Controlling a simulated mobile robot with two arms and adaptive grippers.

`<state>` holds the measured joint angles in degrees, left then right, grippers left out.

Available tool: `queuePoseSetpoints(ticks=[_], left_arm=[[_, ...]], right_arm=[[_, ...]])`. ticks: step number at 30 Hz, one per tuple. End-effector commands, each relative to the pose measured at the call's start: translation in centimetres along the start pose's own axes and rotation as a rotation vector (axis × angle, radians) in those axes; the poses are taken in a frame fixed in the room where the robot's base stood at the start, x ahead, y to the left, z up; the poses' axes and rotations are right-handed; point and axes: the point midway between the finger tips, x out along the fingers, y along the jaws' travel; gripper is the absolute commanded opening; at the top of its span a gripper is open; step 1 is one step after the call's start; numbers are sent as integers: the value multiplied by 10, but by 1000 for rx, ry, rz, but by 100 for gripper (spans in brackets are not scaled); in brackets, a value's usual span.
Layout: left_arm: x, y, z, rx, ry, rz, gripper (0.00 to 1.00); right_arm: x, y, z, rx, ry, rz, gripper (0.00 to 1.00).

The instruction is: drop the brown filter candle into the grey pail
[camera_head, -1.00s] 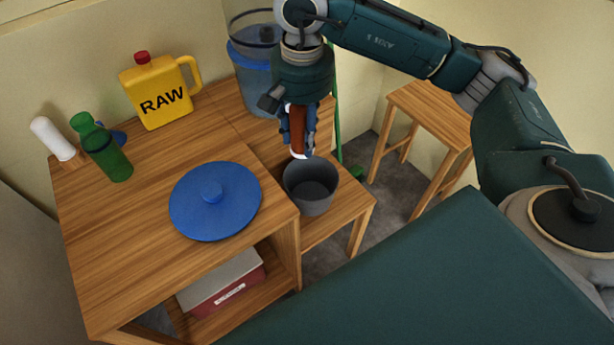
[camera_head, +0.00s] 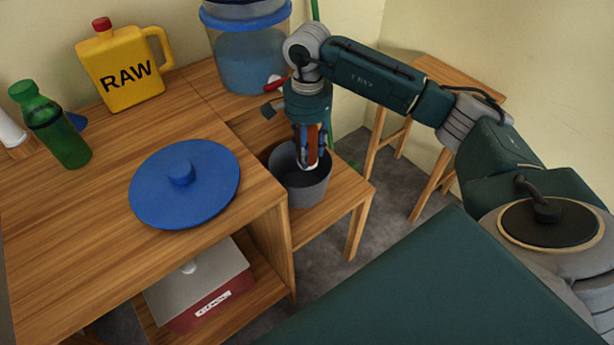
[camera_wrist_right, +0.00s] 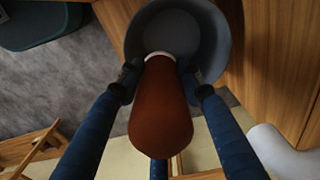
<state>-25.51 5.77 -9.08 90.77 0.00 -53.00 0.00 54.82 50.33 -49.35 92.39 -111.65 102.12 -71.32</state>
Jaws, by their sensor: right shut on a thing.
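The brown filter candle (camera_wrist_right: 160,110) with a white end is held upright in my right gripper (camera_head: 311,160), which is shut on it. In the right wrist view the gripper (camera_wrist_right: 162,80) has its blue fingers on both sides of the candle. The grey pail (camera_head: 303,188) stands on a low wooden stool beside the table; it also shows in the right wrist view (camera_wrist_right: 215,35). In the head view the candle's lower end is over the pail's opening, at about rim height; how deep it reaches is hard to tell. My left gripper is not in view.
On the table are a blue lid (camera_head: 160,200), a green bottle (camera_head: 60,130), a yellow RAW jug (camera_head: 122,72) and a white candle (camera_head: 10,132). A blue-tinted clear container (camera_head: 250,60) with a red tap stands behind the pail. A red-and-white box (camera_head: 205,285) sits on the shelf below.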

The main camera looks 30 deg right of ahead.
Motion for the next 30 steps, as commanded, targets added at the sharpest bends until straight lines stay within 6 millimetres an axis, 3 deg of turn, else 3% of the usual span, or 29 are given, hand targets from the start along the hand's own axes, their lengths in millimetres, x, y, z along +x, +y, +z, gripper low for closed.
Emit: queuePoseSetpoints(ticks=[1,4,14,19,30], left_arm=[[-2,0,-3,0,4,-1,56],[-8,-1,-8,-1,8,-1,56],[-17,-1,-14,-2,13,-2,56],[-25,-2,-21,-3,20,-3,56],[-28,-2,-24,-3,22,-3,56]], right_arm=[[16,1,0,1,-2,4,2],[36,1,1,-1,-2,2,2],[65,0,1,-1,-1,0,2],[91,0,1,-2,-2,1,2],[97,0,0,-2,0,-2,2]])
